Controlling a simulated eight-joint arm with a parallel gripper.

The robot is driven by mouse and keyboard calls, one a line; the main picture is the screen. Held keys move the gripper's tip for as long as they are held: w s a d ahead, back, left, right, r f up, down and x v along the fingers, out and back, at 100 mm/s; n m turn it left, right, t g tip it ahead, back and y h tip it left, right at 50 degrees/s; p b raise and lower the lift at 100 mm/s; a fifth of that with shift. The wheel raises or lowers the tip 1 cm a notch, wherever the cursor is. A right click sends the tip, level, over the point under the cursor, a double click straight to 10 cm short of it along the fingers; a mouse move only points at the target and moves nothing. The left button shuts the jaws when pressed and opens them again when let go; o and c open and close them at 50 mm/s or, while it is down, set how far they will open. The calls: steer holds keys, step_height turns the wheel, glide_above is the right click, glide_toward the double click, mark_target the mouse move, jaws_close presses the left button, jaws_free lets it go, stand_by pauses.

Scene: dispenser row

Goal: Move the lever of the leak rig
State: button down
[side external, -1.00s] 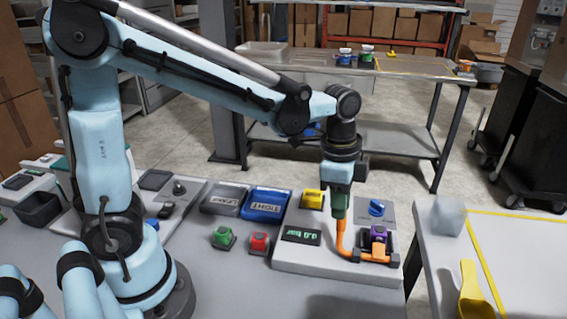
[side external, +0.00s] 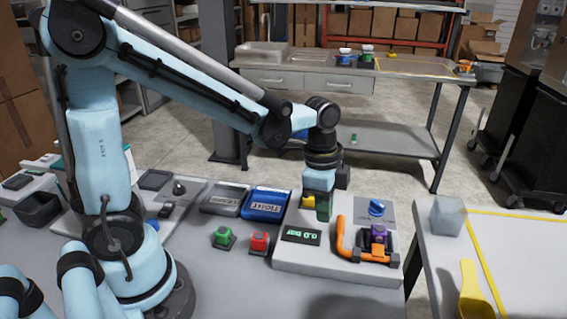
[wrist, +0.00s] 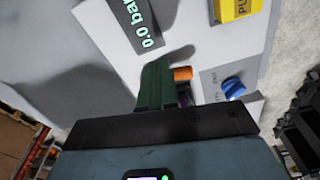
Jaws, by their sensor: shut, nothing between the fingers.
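The leak rig (side external: 335,269) is a light grey block with a display (side external: 301,236) reading 0.0 bar. A bent orange bar (side external: 341,238) rises at its middle, beside a purple part (side external: 379,234). A blue knob (side external: 376,207) sits on a grey plate behind; it also shows in the wrist view (wrist: 232,88). I cannot tell which part is the lever. My gripper (side external: 323,217), with green fingers, is shut and empty above the rig, left of the orange bar. In the wrist view its fingers (wrist: 155,83) partly hide the orange end (wrist: 183,74).
A yellow block (side external: 308,202) stands partly behind my fingers. Left of the rig are red (side external: 259,242) and green (side external: 223,237) pieces and two trays, the blue one (side external: 264,205) labelled TIGHT. A side table (side external: 440,262) with a yellow scoop stands right.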

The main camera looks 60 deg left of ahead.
step_height(320, 180, up, 12)
steer(key=a, duration=0.1)
steer(key=shift+s, duration=0.35)
stand_by(0.4)
steer(key=s+a+f+n+t+y, duration=0.1)
steer(key=s+a+f+n+t, duration=0.2)
steer(key=n, duration=0.8)
step_height(320, 180, down, 3)
steer(key=s+t, duration=0.2)
steer(key=t, duration=0.1)
steer(key=shift+a+t, duration=0.3)
steer(key=shift+a, duration=0.1)
